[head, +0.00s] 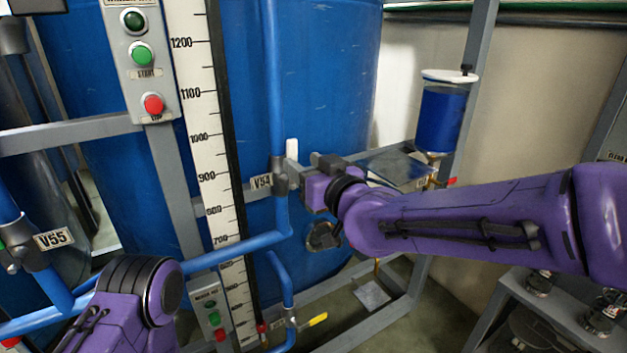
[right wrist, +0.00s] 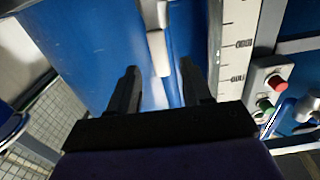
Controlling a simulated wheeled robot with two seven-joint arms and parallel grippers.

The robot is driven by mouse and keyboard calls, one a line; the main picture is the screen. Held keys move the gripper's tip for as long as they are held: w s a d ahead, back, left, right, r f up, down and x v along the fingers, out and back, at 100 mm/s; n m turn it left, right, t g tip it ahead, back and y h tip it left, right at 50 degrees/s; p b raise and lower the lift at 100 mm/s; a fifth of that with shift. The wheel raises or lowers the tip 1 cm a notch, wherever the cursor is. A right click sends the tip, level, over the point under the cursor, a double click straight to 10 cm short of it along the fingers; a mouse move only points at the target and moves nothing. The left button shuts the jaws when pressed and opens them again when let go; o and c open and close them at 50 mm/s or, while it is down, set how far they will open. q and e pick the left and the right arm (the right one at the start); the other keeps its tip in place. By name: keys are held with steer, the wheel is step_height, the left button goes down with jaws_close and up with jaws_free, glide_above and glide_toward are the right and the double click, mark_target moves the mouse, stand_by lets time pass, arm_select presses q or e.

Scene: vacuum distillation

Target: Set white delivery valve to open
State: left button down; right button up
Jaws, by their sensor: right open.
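The white valve handle (head: 292,149) stands upright on the blue pipe beside the tag V54 (head: 262,181), in front of the large blue tank. In the right wrist view the white handle (right wrist: 158,52) hangs between and beyond my fingers. My right gripper (right wrist: 160,72) is open, with one dark finger on each side of the handle's line; I cannot tell whether either touches it. In the head view my right gripper (head: 300,172) is at the valve, its fingers partly hidden. My left arm shows at the lower left, but its gripper is out of frame.
A white level scale (head: 205,130) and a control box (head: 143,60) with green and red buttons stand left of the valve. Blue pipe (head: 235,245) runs below. A yellow-handled valve (head: 317,320) sits lower. A blue-filled vessel (head: 443,112) hangs at right.

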steer(key=v, duration=0.4)
steer(key=shift+s+b, duration=0.15)
steer(key=shift+b, duration=0.25)
steer(key=shift+r, duration=0.1)
steer(key=d+f+m+h, duration=0.45)
steer(key=d+f, duration=0.35)
steer(key=f, duration=0.4)
steer(key=d+f+m+h, duration=0.4)
steer(key=d+f+m, duration=0.3)
steer(key=f, duration=0.6)
steer(key=s+d+f+m+g+h, duration=0.1)
steer(key=s+d+f+g, duration=0.1)
steer(key=s+d+f, duration=0.3)
steer(key=s+d+f+g+h, duration=0.1)
steer(key=d+f, duration=0.2)
steer(key=f, duration=0.3)
steer(key=s+d+f+g+h, duration=0.1)
steer(key=s+d+f+g, duration=0.1)
steer(key=s+f, duration=0.4)
steer(key=s+d+f+g+h, duration=0.1)
steer(key=s+d+f+g, duration=0.2)
steer(key=s, duration=0.9)
steer(key=s+d+f+m+g+h, duration=0.1)
steer(key=s+d+f+g, duration=0.2)
steer(key=s+f, duration=0.6)
steer(key=shift+s+d+f, duration=0.4)
steer(key=shift+s+d, duration=0.15)
steer(key=shift+d, duration=0.65)
